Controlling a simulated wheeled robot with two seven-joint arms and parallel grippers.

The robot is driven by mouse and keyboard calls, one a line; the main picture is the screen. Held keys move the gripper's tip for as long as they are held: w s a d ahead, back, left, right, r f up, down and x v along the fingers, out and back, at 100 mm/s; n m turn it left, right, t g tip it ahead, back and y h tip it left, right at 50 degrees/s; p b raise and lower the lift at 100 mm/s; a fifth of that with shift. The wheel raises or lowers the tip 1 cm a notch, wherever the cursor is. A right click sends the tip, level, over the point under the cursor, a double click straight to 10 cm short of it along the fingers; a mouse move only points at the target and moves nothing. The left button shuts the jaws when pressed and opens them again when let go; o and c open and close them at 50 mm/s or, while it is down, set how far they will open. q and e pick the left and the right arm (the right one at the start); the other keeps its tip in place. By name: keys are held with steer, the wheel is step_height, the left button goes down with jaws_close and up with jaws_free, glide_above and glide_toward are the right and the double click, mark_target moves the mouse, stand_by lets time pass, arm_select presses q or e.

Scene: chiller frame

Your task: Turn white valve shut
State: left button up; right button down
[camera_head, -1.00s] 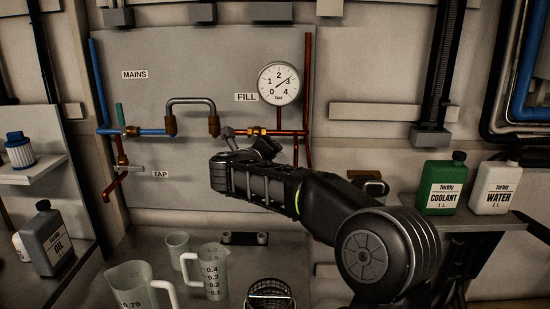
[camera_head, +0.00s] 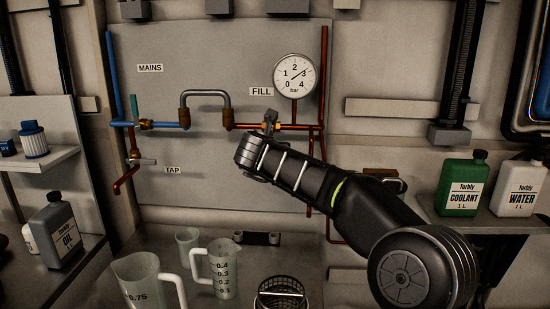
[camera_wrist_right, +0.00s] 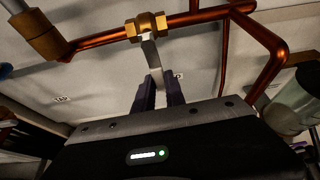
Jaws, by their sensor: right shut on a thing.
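The valve by the FILL label has a brass body (camera_wrist_right: 147,27) on the copper pipe and a pale lever (camera_wrist_right: 151,52). In the right wrist view the lever runs from the body down between the two dark fingers of my right gripper (camera_wrist_right: 158,88), which is shut on it. In the head view my right gripper (camera_head: 269,122) is at this valve and hides most of it. A second pale lever (camera_head: 147,162) is on the tap valve at the left, apart from my gripper. My left gripper is not in view.
A pressure gauge (camera_head: 295,76) is just above my right gripper, and a vertical copper pipe (camera_head: 323,80) is close on its right. A green mains lever (camera_head: 134,107) is at the left. Measuring jugs (camera_head: 222,270) and a wire basket (camera_head: 281,291) stand below.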

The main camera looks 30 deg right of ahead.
steer(key=shift+w+a+m+y, duration=0.15)
steer(key=shift+a+m+y, duration=0.15)
steer(key=shift+m, duration=0.1)
steer(key=shift+t, duration=0.3)
steer(key=c, duration=1.4)
jaws_free()
steer(key=shift+w+a, duration=0.15)
steer(key=b+v, duration=0.1)
steer(key=v, duration=0.6)
steer(key=shift+s+a+r, duration=0.1)
steer(key=shift+s+a, duration=0.1)
steer(key=shift+s, duration=0.1)
